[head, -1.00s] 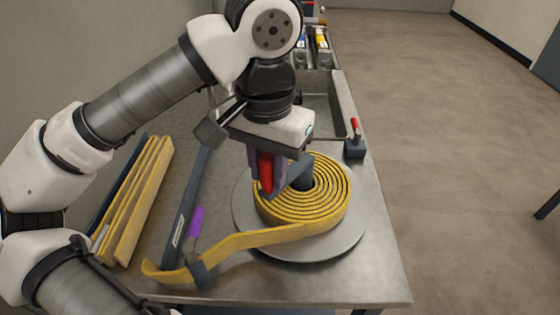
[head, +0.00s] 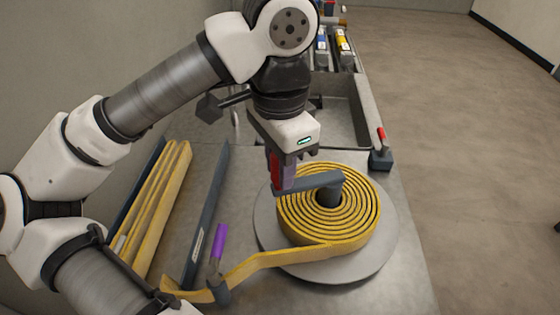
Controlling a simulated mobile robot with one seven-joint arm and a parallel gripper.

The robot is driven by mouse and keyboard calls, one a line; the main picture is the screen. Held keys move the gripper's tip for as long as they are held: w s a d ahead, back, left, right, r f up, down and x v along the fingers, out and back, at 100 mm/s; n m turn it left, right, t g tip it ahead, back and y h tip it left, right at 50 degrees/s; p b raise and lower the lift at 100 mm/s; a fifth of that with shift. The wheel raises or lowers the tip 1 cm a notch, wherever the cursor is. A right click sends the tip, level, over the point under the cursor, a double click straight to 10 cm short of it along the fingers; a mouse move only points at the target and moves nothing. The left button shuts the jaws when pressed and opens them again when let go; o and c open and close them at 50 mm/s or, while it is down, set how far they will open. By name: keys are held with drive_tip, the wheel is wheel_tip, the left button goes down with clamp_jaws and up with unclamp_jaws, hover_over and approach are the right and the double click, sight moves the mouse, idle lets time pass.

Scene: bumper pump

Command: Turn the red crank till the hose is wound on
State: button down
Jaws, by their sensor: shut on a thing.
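The yellow hose (head: 335,232) lies coiled in several turns on a round grey turntable (head: 300,268). Its tail runs off the coil to the front left, past a small post with a purple handle (head: 219,242). A grey crank arm (head: 313,182) reaches left from the hub at the coil's middle. The red crank handle (head: 274,170) stands at the arm's left end, partly hidden by my fingers. My gripper (head: 283,176) is shut on the red handle, above the left rim of the coil.
More yellow hose (head: 163,205) lies in flat folds at the left, beside a long grey rail (head: 207,215). A small block with a red lever (head: 381,155) stands at the right bench edge. A sink basin (head: 340,110) and yellow and blue items are behind. Open floor lies right.

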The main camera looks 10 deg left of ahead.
drive_tip(key=shift+f, duration=0.1)
drive_tip(key=c, duration=1.2)
unclamp_jaws()
drive_tip(key=shift+a, duration=0.1)
wheel_tip(320, 180, up, 12)
drive_tip(key=p, duration=0.3)
drive_tip(key=shift+r+p, duration=0.2)
drive_tip(key=shift+p, duration=0.15)
drive_tip(key=shift+r+p, duration=0.75)
drive_tip(key=shift+p, duration=0.05)
